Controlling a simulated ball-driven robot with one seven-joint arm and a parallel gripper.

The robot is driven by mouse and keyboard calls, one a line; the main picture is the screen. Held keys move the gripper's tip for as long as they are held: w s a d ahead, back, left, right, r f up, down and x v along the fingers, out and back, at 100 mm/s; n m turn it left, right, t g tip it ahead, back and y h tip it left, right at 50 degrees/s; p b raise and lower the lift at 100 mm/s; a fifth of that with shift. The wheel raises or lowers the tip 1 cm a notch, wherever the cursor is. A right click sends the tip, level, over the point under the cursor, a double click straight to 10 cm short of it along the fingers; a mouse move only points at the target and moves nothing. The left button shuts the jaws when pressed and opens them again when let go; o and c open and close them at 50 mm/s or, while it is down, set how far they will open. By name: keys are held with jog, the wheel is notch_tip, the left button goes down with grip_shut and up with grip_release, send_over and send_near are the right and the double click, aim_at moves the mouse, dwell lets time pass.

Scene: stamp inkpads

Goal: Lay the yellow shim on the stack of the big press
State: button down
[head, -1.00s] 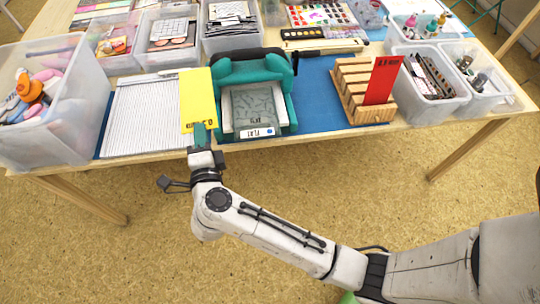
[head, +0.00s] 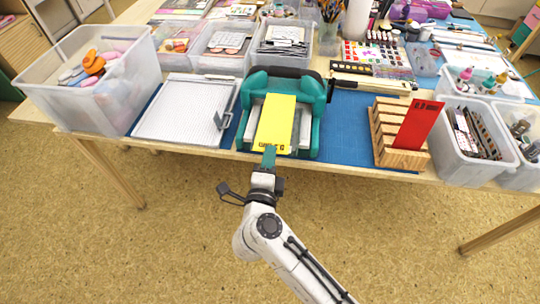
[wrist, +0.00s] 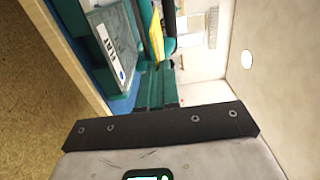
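The yellow shim (head: 276,120) is a flat plate over the middle of the teal big press (head: 317,97), covering most of its bed. My gripper (head: 269,153) is shut on the shim's near end from the front side of the table. In the wrist view, the shim (wrist: 154,32) shows edge-on beyond the teal fingers (wrist: 156,88). There it appears level and apart from the press bed, with a gap above the plate labelled FLAT (wrist: 108,42). The stack under the shim is mostly hidden in the head view.
A wooden rack (head: 385,140) with a red shim (head: 418,125) stands right of the press. A white ridged board (head: 180,110) lies to the left, beside a clear bin (head: 110,105). Blue mat (head: 345,135) is bare between press and rack.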

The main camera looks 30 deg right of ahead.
jog(key=shift+s+r+p, duration=0.15)
jog(key=shift+p, duration=0.45)
jog(key=shift+f+b, duration=0.45)
jog(key=shift+f, duration=0.55)
jog(key=shift+f, duration=0.15)
jog(key=shift+w+d+f+b, duration=0.2)
jog(key=shift+w+d+f, duration=0.15)
jog(key=shift+w+f, duration=0.25)
jog(key=shift+w+d+f+b, duration=0.15)
jog(key=shift+w+d+f, duration=0.15)
jog(key=shift+w+f, duration=0.25)
jog(key=shift+s+f, duration=0.1)
jog(key=shift+f, duration=0.15)
